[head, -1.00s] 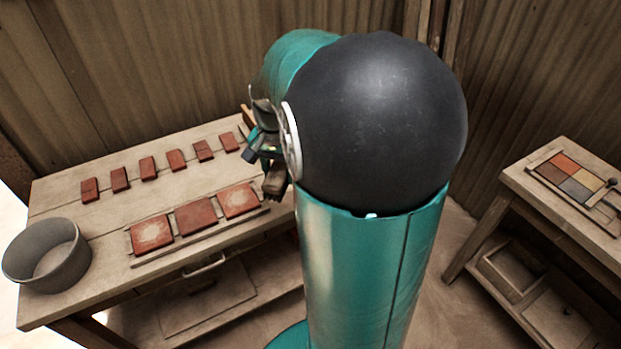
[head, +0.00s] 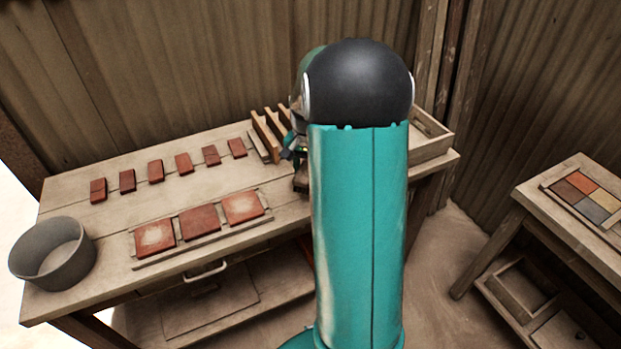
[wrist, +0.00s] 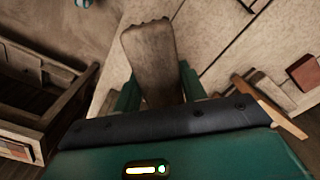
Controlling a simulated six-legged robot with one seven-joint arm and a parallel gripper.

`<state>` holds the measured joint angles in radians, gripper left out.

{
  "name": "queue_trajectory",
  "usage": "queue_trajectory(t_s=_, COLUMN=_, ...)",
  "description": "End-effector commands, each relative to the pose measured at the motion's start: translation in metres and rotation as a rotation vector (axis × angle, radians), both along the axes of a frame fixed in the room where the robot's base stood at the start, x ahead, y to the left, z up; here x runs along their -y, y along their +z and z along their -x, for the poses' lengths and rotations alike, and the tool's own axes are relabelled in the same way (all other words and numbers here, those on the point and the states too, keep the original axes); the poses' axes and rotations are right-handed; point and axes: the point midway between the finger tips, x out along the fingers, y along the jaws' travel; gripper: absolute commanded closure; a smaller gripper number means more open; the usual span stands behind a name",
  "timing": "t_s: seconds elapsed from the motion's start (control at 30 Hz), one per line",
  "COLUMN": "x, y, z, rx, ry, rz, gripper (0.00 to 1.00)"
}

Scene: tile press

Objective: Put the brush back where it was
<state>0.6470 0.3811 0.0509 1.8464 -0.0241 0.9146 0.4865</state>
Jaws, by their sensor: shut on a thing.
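My gripper (wrist: 158,88) is shut on the brush (wrist: 150,55), a worn brown wooden piece that stands out between the two green fingers in the wrist view. In the head view my gripper (head: 294,152) is partly hidden behind my arm, over the right part of the workbench (head: 120,240). The dark brush (head: 301,183) hangs just below it there. Its bristles cannot be made out, and I cannot tell whether it touches the bench top.
A slatted wooden rack (head: 264,137) stands just left of my gripper. A wooden tray (head: 432,138) is at the bench's right end. Red tiles (head: 183,163) lie in a row, larger ones on a board (head: 190,238). A grey tub (head: 52,262) stands at left.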

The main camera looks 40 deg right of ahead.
Motion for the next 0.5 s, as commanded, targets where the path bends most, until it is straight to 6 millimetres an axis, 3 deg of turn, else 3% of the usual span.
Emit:
queue_trajectory(t_s=0.3, x=0.021, y=-0.027, z=-0.010, rx=0.000, ry=-0.001, rz=0.000, gripper=0.83)
queue_trajectory(t_s=0.5, x=0.020, y=-0.055, z=-0.009, rx=0.000, ry=0.001, rz=-0.001, gripper=0.83)
